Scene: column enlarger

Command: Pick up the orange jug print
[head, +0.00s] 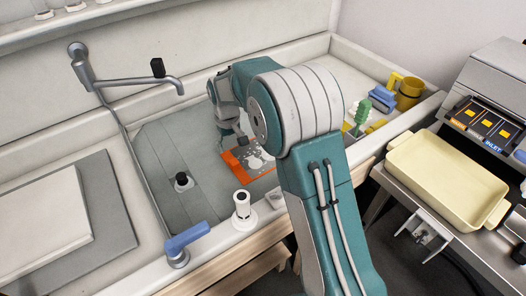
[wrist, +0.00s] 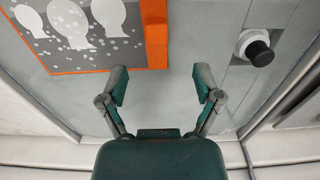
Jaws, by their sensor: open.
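The orange jug print (head: 236,163) lies flat on the grey sink floor in the head view, partly hidden by my arm. It has an orange border and a grey middle with white jug shapes. In the wrist view the print (wrist: 157,38) fills the upper left, its lower right corner close to my left finger. My gripper (wrist: 162,85) is open and empty, and its fingers point toward the sink floor beside the print's orange edge. In the head view my gripper (head: 241,142) is beside the print, its fingers partly hidden.
A black-topped white plug (head: 182,181) stands on the sink floor left of the print; it also shows in the wrist view (wrist: 256,48). A grey tap (head: 130,84) reaches over the sink. A cream tray (head: 440,170) stands right.

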